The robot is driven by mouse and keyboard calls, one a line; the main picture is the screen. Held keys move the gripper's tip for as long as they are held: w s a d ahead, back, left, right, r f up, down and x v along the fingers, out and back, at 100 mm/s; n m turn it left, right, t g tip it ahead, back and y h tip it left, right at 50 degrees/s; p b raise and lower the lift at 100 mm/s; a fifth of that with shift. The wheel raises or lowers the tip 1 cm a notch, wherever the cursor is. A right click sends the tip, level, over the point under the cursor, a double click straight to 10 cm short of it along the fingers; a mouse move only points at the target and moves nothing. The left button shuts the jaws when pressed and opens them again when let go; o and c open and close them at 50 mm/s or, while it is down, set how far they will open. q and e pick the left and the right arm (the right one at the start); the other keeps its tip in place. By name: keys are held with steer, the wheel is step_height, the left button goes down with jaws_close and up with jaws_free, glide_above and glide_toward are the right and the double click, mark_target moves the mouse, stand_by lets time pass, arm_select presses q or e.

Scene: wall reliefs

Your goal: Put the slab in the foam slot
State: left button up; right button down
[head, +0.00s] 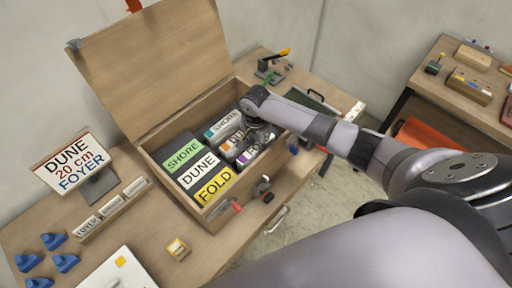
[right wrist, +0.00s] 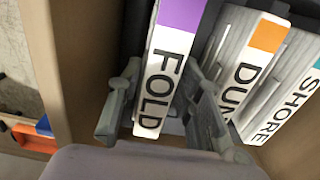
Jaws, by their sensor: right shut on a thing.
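A wooden crate (head: 143,158) with its lid open stands on the workbench. In its right part are grey slabs with white name labels: SHORE with a teal end (head: 222,128), DUNE with an orange end (right wrist: 250,70) and FOLD with a purple end (right wrist: 165,75). My right gripper (head: 262,137) reaches into the crate from the right. In the right wrist view its fingers (right wrist: 160,108) stand on either side of the FOLD slab and are shut on it. Dark foam (head: 173,147) fills the left part, with SHORE, DUNE and FOLD cards on it. I cannot make out an open slot. My left gripper is not in view.
A sign reading DUNE 20 cm FOYER (head: 70,163) stands left of the crate, near a rack of name cards (head: 113,208). A clamp (head: 268,72) stands behind. A second bench (head: 440,95) is at right.

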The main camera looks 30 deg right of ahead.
steer(key=shift+w+f, duration=0.1)
steer(key=shift+f, duration=0.35)
steer(key=c, duration=1.1)
jaws_free()
steer(key=shift+f, duration=0.1)
step_height(320, 180, up, 12)
steer(key=shift+r+b, duration=0.15)
steer(key=shift+b, duration=0.55)
